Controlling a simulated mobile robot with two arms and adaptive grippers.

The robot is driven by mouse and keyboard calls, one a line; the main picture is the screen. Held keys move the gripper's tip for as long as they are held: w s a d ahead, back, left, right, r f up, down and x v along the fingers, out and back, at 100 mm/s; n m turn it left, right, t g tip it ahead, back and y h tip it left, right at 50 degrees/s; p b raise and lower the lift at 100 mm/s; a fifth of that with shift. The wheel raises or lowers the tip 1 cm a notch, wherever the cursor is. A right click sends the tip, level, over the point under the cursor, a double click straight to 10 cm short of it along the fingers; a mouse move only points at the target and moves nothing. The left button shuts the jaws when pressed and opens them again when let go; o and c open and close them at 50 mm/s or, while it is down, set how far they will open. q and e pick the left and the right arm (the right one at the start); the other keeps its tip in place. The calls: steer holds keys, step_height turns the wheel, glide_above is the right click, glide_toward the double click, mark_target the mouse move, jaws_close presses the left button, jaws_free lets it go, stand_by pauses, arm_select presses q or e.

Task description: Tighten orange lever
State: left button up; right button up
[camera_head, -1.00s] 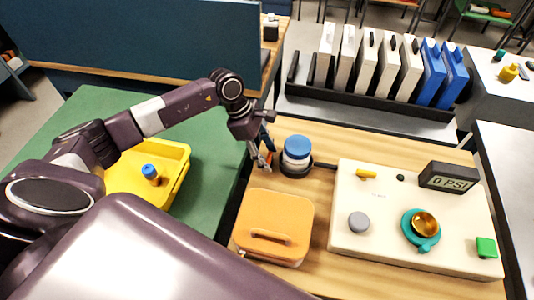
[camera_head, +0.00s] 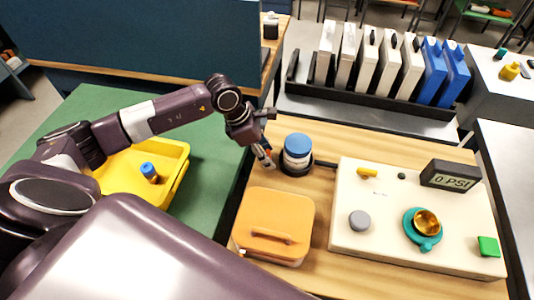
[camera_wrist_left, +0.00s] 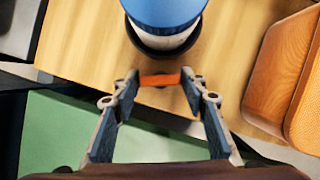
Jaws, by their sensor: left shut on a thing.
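A white jar with a blue lid (camera_head: 297,149) stands upright in a dark round holder on the wooden table; it also shows at the top of the left wrist view (camera_wrist_left: 165,12). The small orange lever (camera_wrist_left: 160,80) is at the near edge of this holder in the left wrist view. My left gripper (camera_head: 268,162) is just left of the jar. In the left wrist view, its two fingertips (camera_wrist_left: 160,83) are at the lever's two ends, shut on it. Most of the lever is hidden by the fingers in the head view. My right gripper is not in view.
An orange case (camera_head: 273,222) lies close in front of the jar. A cream panel (camera_head: 380,240) with a 0 PSI display (camera_head: 450,176) is to the right. A yellow bin (camera_head: 178,160) sits on the green table at left. A rack of upright cases (camera_head: 370,107) stands behind.

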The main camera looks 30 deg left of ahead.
arm_select(q)
steer(key=n+t+b, duration=0.1)
steer(key=n, duration=0.2)
steer(key=shift+d+f+n+y, duration=0.1)
steer(key=shift+n+y, duration=0.3)
steer(key=n+y+b, duration=0.1)
steer(key=n+b, duration=0.1)
steer(key=n, duration=0.1)
steer(key=shift+s+d+n+t+b, duration=0.1)
steer(key=shift+n+t+b, duration=0.2)
steer(key=shift+t+b, duration=0.1)
steer(key=n+y+b, duration=0.1)
steer(key=n+b, duration=0.1)
steer(key=n, duration=0.1)
steer(key=shift+s+y, duration=0.1)
steer(key=shift+y, duration=0.2)
steer(key=shift+s+r+n+y+b, duration=0.1)
steer(key=shift+r+n+y+b, duration=0.15)
steer(key=shift+n+y+b, duration=0.65)
steer(key=shift+n+h, duration=0.4)
steer(key=shift+n, duration=0.1)
